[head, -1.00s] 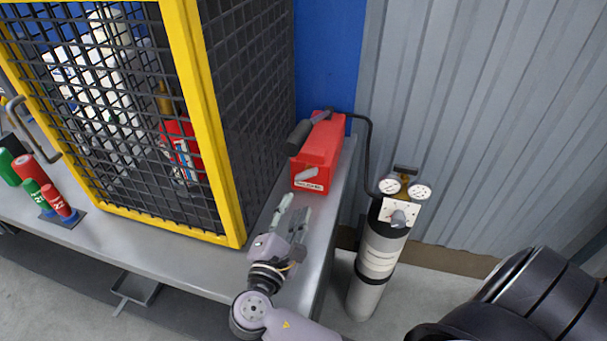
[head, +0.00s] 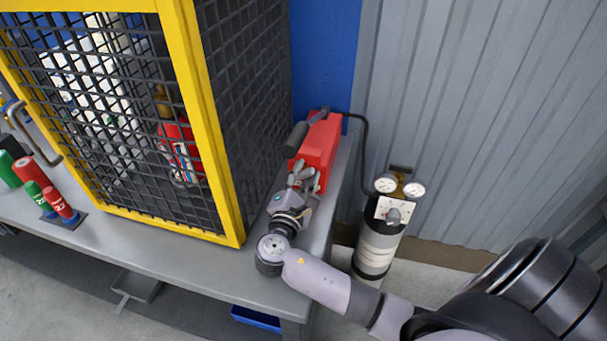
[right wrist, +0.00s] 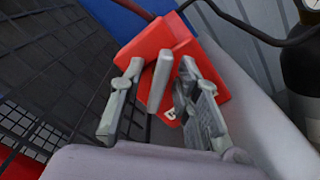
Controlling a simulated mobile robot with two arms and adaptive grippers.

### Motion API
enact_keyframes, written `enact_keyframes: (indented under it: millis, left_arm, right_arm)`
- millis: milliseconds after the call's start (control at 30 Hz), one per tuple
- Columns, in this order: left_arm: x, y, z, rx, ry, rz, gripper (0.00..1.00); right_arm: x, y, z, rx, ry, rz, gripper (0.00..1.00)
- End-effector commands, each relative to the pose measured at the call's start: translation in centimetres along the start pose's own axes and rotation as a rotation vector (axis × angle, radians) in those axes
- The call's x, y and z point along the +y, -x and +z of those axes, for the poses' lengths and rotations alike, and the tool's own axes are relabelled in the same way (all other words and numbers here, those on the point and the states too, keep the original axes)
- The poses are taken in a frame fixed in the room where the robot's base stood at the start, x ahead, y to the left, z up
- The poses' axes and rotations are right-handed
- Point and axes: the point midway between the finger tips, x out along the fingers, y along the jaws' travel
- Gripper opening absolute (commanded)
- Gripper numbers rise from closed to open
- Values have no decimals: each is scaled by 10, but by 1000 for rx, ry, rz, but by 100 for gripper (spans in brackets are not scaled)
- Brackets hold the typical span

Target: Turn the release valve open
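A red pump box (head: 322,142) with a dark handle (head: 298,134) on top stands on the bench's right end. The release valve is a grey lever (right wrist: 160,82) on the box's near face, pointing toward me. My right gripper (head: 301,178) is at that face and hides most of the lever in the head view. In the right wrist view its fingers (right wrist: 160,68) are open, one on each side of the lever. A gap shows on the left; the lever is close to the right finger, and I cannot tell whether they touch. My left gripper is not in view.
A yellow-framed mesh cage (head: 195,110) stands close left of the box. A grey cylinder with gauges (head: 381,240) stands right of the bench, joined to the box by a black hose (head: 366,140).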

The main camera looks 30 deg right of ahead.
Motion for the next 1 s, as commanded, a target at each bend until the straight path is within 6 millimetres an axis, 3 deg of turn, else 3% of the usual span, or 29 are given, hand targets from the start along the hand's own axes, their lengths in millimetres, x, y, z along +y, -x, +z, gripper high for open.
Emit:
enact_keyframes:
  millis: [433, 767, 1000]
  left_arm:
    - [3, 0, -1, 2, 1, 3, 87]
    - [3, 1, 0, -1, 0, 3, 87]
    - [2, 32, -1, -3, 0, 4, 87]
  right_arm:
    - [0, 0, 0, 0, 0, 0, 0]
    - [0, 1, 0, 1, 3, -1, 0]
    - [6, 0, 4, 1, 152, -3, 0]
